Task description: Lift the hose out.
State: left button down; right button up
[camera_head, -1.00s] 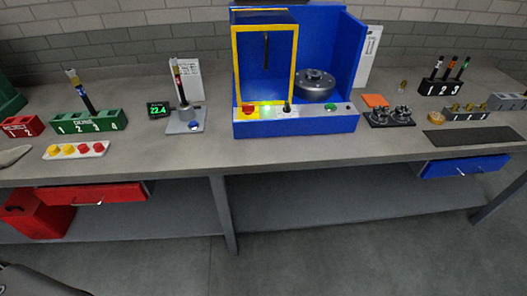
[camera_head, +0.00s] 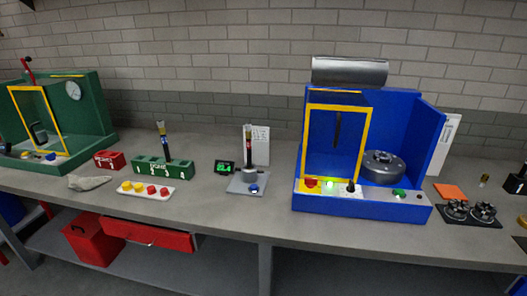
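No piece is clearly recognisable as the hose. Two upright dark tubes with light tops look like possible hoses. One tube (camera_head: 162,137) stands in the green numbered rack (camera_head: 150,170). The other tube (camera_head: 249,145) stands in a grey stand (camera_head: 236,187) with a blue button, beside a small display with green digits (camera_head: 224,167). The lower ends of both tubes are hidden. Neither of my grippers is in view.
A blue machine (camera_head: 398,208) with a yellow frame and a round metal pot (camera_head: 384,166) stands right of centre. A green machine (camera_head: 92,114) stands at the far left. A red block (camera_head: 109,160), grey cloth (camera_head: 89,182) and button strip (camera_head: 146,190) lie between. The front bench edge is mostly clear.

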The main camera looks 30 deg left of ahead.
aim_at(248, 136)
jog(key=u, duration=1.2)
